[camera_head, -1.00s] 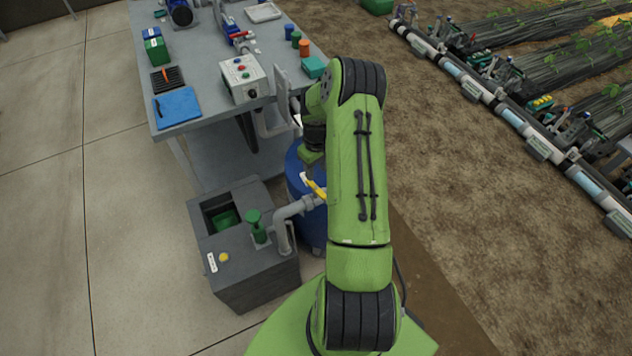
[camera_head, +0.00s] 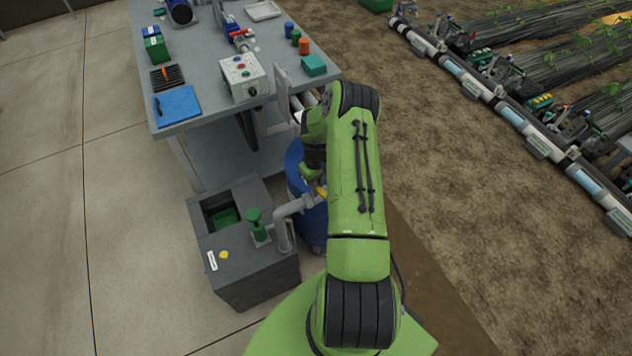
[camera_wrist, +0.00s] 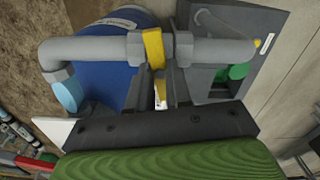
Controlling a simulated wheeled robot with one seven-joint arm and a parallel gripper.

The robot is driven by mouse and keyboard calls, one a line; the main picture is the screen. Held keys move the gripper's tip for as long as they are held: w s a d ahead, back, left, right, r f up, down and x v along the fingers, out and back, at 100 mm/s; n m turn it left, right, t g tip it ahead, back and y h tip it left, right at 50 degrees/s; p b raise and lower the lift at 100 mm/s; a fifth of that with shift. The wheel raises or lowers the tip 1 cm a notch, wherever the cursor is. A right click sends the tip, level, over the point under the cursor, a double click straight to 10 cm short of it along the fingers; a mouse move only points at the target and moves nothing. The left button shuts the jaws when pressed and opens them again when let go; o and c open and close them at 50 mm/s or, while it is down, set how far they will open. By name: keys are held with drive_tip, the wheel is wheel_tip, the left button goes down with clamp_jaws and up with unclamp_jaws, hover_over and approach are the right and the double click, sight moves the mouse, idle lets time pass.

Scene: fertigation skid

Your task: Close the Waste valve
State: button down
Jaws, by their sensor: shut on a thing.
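The valve's yellow lever (camera_wrist: 153,48) sits on a grey pipe (camera_wrist: 92,49) in the wrist view. The lever lies across the pipe, at roughly a right angle to it. My gripper (camera_wrist: 160,52) has its dark fingers on both sides of the lever and is shut on it. Part of the lever is hidden between the fingers. In the head view only a small bit of the yellow lever (camera_head: 321,191) shows beside my arm, which hides most of my gripper. I cannot read a Waste label.
A blue barrel (camera_head: 312,222) stands under the pipe. A dark grey tank (camera_head: 255,283) with a green-capped fitting (camera_head: 256,222) stands to its left. The grey workbench (camera_head: 215,135) with a control box (camera_head: 243,76) is behind. Concrete floor at left is clear.

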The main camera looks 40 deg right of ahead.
drive_tip(key=shift+f+m+b, duration=0.2)
drive_tip(key=shift+m+b, duration=0.75)
drive_tip(key=shift+m, duration=0.05)
drive_tip(key=shift+r+m, duration=0.15)
drive_tip(key=shift+m, duration=0.25)
drive_tip(key=c, duration=1)
unclamp_jaws()
drive_tip(key=shift+c, duration=0.2)
drive_tip(key=shift+r, duration=0.1)
wheel_tip(320, 180, up, 16)
drive_tip(key=shift+f, duration=0.2)
